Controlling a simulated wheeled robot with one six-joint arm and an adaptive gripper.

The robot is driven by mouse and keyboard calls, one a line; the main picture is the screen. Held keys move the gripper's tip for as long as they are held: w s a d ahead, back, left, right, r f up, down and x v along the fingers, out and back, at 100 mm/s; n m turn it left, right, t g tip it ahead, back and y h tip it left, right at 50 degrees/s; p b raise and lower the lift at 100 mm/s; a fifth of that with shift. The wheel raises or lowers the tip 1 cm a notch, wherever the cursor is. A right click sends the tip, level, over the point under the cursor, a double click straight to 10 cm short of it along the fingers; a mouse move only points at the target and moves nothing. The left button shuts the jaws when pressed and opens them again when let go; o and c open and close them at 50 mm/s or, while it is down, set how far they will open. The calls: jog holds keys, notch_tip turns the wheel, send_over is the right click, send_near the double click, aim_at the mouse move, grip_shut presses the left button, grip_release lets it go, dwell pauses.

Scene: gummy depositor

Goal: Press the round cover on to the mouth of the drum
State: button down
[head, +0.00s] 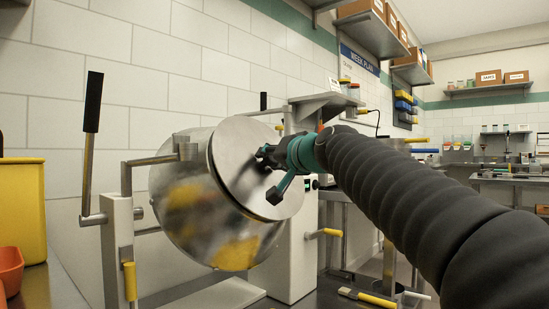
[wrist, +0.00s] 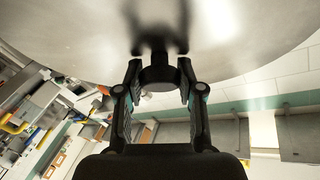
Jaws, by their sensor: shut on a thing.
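The drum (head: 180,215) is a shiny metal cylinder lying tilted in a white stand, its mouth facing right. The round cover (head: 235,170) is a flat grey metal disc at the mouth, roughly in line with it. A dark line shows along the cover's edge, and I cannot tell whether it is seated or slightly apart. My gripper (head: 268,168) is in front of the cover and shut on its dark knob. In the wrist view the fingers (wrist: 160,78) are on either side of the knob (wrist: 158,73), and the cover (wrist: 90,35) fills the top.
A lever with a black handle (head: 93,102) stands left of the drum. A yellow container (head: 24,205) and an orange bin (head: 10,270) are at the far left. A yellow-handled lever (head: 325,233) sticks out right of the drum. A yellow-handled tool (head: 368,298) lies below my arm.

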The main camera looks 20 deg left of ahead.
jog(key=shift+w+a+f, duration=0.15)
jog(key=shift+w+a, duration=0.05)
jog(key=shift+a, duration=0.15)
dwell(0.4)
jog(key=c, duration=0.7)
grip_release()
jog(key=shift+o, duration=0.3)
jog(key=shift+f, duration=0.1)
jog(key=v, duration=1.2)
